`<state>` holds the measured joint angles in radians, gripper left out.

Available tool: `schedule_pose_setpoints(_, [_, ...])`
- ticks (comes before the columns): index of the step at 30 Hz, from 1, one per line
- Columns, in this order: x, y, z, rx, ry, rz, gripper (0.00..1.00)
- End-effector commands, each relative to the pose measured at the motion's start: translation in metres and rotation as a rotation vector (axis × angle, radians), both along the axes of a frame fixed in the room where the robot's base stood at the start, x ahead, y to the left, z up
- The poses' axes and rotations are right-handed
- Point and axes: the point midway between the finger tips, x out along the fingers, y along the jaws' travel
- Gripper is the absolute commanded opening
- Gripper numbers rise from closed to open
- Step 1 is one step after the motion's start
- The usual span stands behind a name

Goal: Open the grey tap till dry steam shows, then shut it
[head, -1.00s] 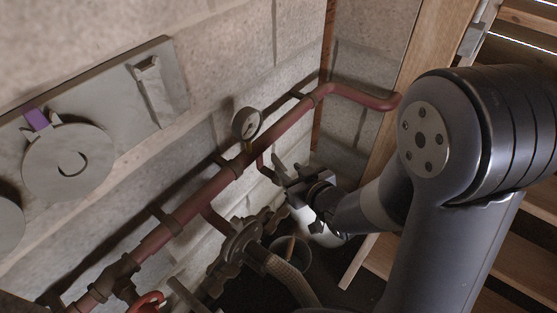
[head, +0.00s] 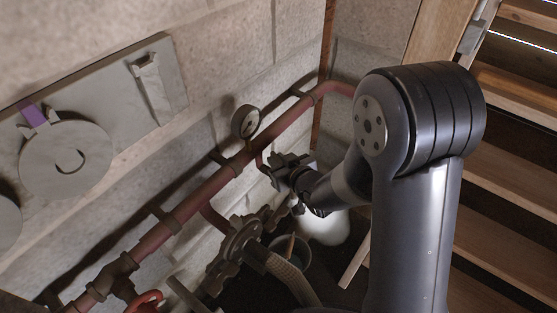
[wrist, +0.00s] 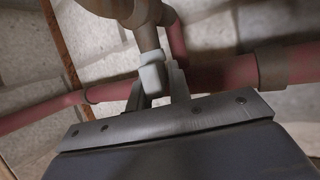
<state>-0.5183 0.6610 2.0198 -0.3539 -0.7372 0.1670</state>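The grey tap (wrist: 153,76) shows as a pale grey block-shaped handle under a grey pipe fitting in the wrist view. My gripper (wrist: 158,88) has one finger on each side of this handle and appears shut on it. In the head view my gripper (head: 288,168) is at the short branch below the red pipe, and it hides the tap there. A white, soft-edged cloud of steam (head: 326,226) shows just below my gripper, over the dark floor.
The red pipe (head: 205,194) runs along the block wall, with a round gauge (head: 246,122) above the branch. A bucket (head: 304,246) stands below, beside a ribbed hose (head: 290,276). Wooden slats (head: 505,150) are at the right. A grey board (head: 95,95) hangs on the wall.

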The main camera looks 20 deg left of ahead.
Motion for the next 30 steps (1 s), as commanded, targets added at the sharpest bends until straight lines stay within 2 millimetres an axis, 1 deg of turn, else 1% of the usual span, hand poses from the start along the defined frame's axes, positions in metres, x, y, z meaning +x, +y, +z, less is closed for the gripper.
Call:
schedule_pose_setpoints(1, [-0.0001, -0.0001, 0.0000, 0.000, 0.000, 0.000, 0.15])
schedule_pose_setpoints(6, [-0.0001, -0.0001, 0.0001, 0.000, 0.000, 0.000, 0.01])
schedule_pose_setpoints(7, [-0.0001, -0.0001, 0.0001, 0.000, 0.000, 0.000, 0.00])
schedule_pose_setpoints(14, [0.0000, 0.0002, -0.0007, 0.000, -0.002, -0.006, 0.00])
schedule_pose_setpoints(24, [0.0012, 0.0010, -0.0011, 0.002, -0.007, -0.110, 0.00])
schedule_pose_setpoints(30, [0.0007, 0.0003, 0.0008, 0.003, -0.001, -0.135, 0.00])
